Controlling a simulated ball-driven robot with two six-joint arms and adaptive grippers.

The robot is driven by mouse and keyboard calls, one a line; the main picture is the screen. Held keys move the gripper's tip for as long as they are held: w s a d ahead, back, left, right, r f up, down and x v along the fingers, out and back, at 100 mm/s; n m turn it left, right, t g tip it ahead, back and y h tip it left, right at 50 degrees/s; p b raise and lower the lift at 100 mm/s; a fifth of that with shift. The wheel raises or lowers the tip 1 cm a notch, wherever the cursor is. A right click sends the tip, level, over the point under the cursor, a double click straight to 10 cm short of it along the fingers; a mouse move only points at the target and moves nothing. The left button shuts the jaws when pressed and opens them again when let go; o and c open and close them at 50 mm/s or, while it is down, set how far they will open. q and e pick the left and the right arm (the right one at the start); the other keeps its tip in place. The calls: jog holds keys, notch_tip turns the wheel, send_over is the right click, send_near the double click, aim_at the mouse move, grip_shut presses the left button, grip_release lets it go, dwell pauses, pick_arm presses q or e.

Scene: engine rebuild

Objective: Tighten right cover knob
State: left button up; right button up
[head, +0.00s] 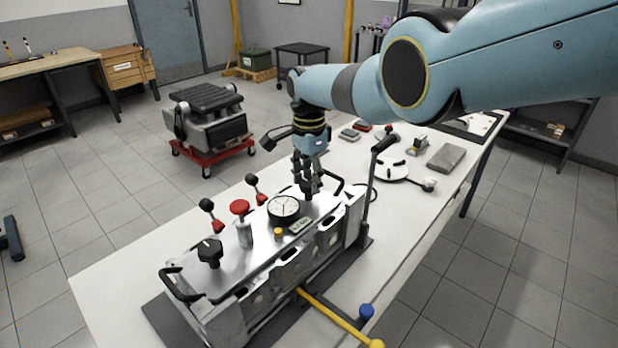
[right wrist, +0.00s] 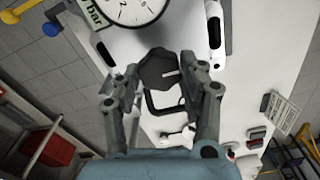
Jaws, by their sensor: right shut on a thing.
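The engine block (head: 285,275) stands on a dark mat on the white bench, with a pale metal cover (head: 245,278) on top. My right gripper (head: 308,190) reaches down from above to the cover's far right end. In the right wrist view its two fingers (right wrist: 160,90) are on either side of the black lobed right cover knob (right wrist: 158,68), shut on it. In the head view the fingers mostly hide this knob. A matching black knob (head: 209,251) stands upright at the cover's near left end. My left gripper is not in view.
A round gauge (head: 284,208), a red knob (head: 240,207) and black-handled levers stand close by on the engine. An upright black-handled post (head: 370,185) rises to the right. A yellow bar (head: 335,316) sticks out in front. Several small parts lie farther along the bench.

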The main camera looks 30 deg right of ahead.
aim_at(309, 181)
jog(key=o, duration=1.2)
notch_tip(309, 181, up, 12)
jog(key=shift+r, duration=0.1)
